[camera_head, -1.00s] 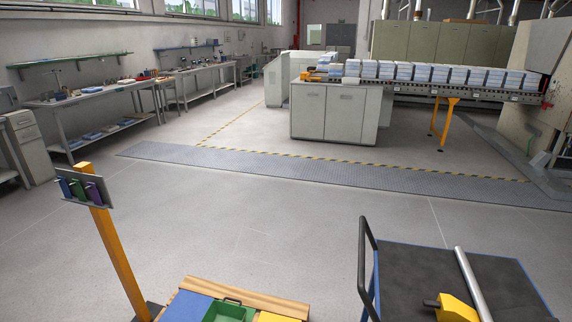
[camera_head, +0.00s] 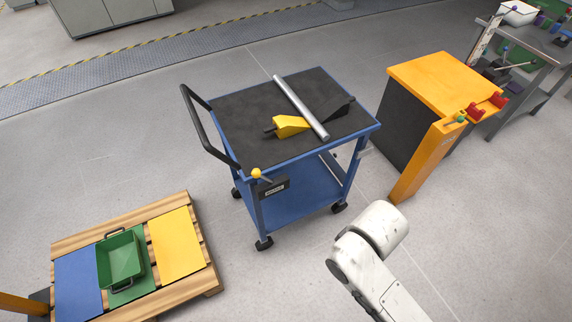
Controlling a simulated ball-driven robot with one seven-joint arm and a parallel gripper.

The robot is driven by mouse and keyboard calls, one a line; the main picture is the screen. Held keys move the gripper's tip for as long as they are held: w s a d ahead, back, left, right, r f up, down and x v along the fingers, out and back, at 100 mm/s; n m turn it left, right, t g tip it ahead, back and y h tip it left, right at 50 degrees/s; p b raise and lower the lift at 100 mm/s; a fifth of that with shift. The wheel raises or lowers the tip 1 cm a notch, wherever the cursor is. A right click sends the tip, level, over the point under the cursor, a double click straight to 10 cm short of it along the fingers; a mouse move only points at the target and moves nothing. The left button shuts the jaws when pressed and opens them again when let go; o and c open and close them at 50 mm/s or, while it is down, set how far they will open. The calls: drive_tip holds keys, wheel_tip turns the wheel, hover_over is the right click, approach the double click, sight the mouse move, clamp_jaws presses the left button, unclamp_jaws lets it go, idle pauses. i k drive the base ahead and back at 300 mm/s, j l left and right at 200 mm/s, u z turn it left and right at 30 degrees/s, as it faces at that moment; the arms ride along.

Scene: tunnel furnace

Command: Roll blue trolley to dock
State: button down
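The blue trolley (camera_head: 298,200) stands on the grey floor in the middle of the view, with a black top mat (camera_head: 240,100), a lower blue shelf and black castors. Its black push handle (camera_head: 205,125) is on the left side. A yellow-knobbed lever (camera_head: 257,174) sits at its near left corner beside a small black label plate. An orange cabinet (camera_head: 445,80), possibly the dock, stands to the right, apart from the trolley. A white part of my arm (camera_head: 370,245) shows at the lower right, in front of the trolley and not touching it. My gripper is out of view.
A wooden pallet (camera_head: 212,278) with coloured panels and a green tray (camera_head: 120,257) is lower left. A metal bench (camera_head: 545,50) is upper right. Floor shows between pallet and trolley.

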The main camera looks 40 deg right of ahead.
sight(303, 185)
drive_tip(key=i+j, duration=0.4)
drive_tip(key=i, duration=0.2)
drive_tip(key=i+j, duration=0.4)
drive_tip(key=i, duration=0.15)
